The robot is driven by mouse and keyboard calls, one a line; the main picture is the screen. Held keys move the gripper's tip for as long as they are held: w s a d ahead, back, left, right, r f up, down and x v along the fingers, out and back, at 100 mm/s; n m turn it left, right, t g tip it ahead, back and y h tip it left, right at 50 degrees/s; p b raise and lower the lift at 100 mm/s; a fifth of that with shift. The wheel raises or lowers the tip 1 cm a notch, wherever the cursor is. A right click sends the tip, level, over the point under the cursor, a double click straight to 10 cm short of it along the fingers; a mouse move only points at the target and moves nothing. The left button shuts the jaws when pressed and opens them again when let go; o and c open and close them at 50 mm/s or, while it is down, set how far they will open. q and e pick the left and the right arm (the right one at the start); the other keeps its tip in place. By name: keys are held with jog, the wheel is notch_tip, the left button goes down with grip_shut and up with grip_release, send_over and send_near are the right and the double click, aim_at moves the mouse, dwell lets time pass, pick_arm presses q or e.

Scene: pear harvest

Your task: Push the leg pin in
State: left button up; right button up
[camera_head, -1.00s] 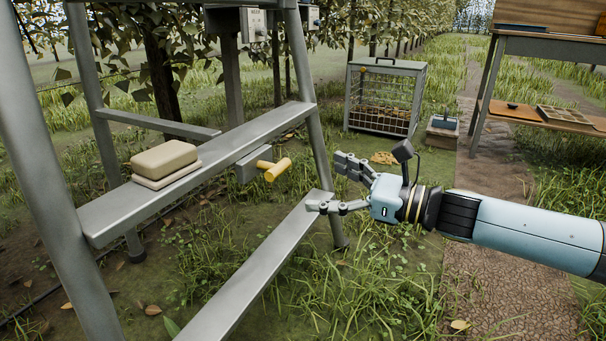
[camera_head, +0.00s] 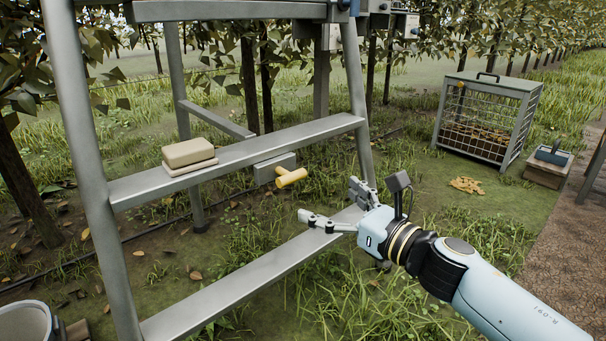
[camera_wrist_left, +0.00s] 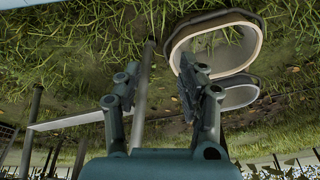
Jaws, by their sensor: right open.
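The leg pin (camera_head: 291,178) has a yellow T-shaped handle and sticks out from a grey block (camera_head: 272,167) under the ladder's middle step. Whether its shaft is seated is hidden. The grey ladder (camera_head: 355,90) stands on the grass. My right gripper (camera_head: 331,203) is open and empty, a little below and to the right of the handle in the picture, not touching it. It overlaps the end of the lower step. My left gripper (camera_wrist_left: 165,95) shows only in the left wrist view, its fingers spread with nothing held between them.
A beige pad (camera_head: 189,154) lies on the middle step. A pail (camera_head: 24,322) stands at the lower left; a pale rim (camera_wrist_left: 176,40) is close beyond my left fingers. A wire crate (camera_head: 524,85) stands at the right back, beside a small box (camera_head: 546,174). Grass lies between.

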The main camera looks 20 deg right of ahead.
aim_at(295, 179)
jog(key=x, duration=1.1)
jog(key=shift+w+a+r, duration=0.1)
jog(key=shift+a+r, duration=0.15)
jog(key=shift+r, duration=0.1)
jog(key=c, duration=1.6)
jog(key=shift+w+a, duration=0.2)
jog(key=shift+w, duration=0.4)
jog(key=o, duration=1.6)
